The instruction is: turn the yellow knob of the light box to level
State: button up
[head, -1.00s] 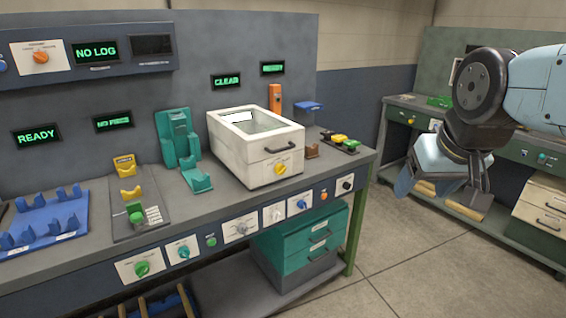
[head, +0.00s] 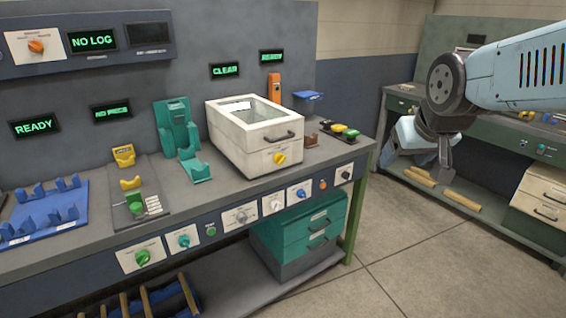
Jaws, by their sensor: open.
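The light box (head: 247,151) is a cream-white box with a glass lid and a dark handle, standing on the workbench in the head view. Its yellow knob (head: 280,158) is on the lower part of the box's front face, below the handle. The knob's exact angle and its labels are too small to read. My gripper (head: 443,172) is to the right of the box, out over the aisle and well apart from the knob. It points downward, open and empty, and is seen partly from the side.
The grey workbench (head: 100,230) carries a teal stand (head: 178,140), a blue rack (head: 45,215) and a small block of coloured buttons (head: 338,132). Other knobs line its front edge, including a green one (head: 142,257). Open floor (head: 400,260) lies between the benches.

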jog(key=w+a+f+n+t, duration=0.1)
jog(key=w+f+n+t, duration=0.2)
jog(key=w, duration=1)
jog(key=n+t+y, duration=0.5)
jog(key=n+y, duration=0.1)
jog(key=y, duration=0.4)
send_near(282, 163)
jog(key=x, duration=0.9)
jog(key=shift+w, duration=0.35)
jog(key=shift+c, duration=0.4)
jog(key=c, duration=0.9)
jog(key=shift+a, duration=0.3)
jog(key=shift+c, duration=0.2)
jog(key=shift+d, duration=0.1)
